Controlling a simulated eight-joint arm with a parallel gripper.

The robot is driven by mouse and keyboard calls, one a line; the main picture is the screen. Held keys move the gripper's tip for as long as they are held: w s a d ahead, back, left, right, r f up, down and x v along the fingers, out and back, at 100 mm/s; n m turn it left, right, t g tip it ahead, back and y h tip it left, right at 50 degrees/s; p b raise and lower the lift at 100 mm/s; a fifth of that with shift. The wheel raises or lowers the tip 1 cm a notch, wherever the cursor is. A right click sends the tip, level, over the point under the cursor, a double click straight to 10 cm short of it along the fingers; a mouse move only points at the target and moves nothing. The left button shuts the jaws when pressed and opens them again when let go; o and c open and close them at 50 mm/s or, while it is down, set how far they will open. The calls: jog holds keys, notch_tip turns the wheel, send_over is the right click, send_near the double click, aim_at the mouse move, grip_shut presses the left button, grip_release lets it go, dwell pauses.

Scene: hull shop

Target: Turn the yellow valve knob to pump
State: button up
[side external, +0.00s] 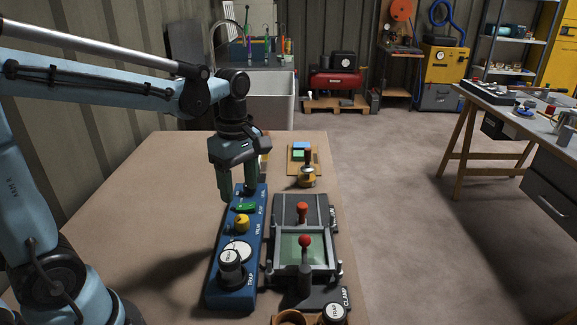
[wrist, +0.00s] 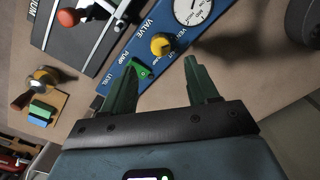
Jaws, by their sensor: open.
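The yellow valve knob (side external: 242,223) sits on a long blue panel (side external: 213,293), between a green level (side external: 243,207) and a white dial. In the wrist view the knob (wrist: 163,44) lies just beyond my fingertips, near the words VALVE, PUMP and VENT. I cannot tell which label it points to. My gripper (side external: 238,194) points down above the far end of the panel, behind the knob. Its two green fingers are apart, with nothing between them, in the wrist view (wrist: 163,66). The green level (wrist: 142,68) shows close to the left fingertip.
A clamp frame with red-knobbed levers (side external: 304,240) stands right of the panel. A dark cylinder marked TRAP (side external: 230,268) stands at the panel's near end. A brass-coloured piece (side external: 307,178) and a small board with coloured blocks (side external: 301,146) lie beyond. The table left of the panel is clear.

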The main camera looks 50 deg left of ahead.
aim_at(242, 218)
jog(key=shift+s+f, duration=0.15)
jog(key=shift+f, duration=4.1)
jog(key=shift+c, duration=0.4)
jog(key=c, duration=1)
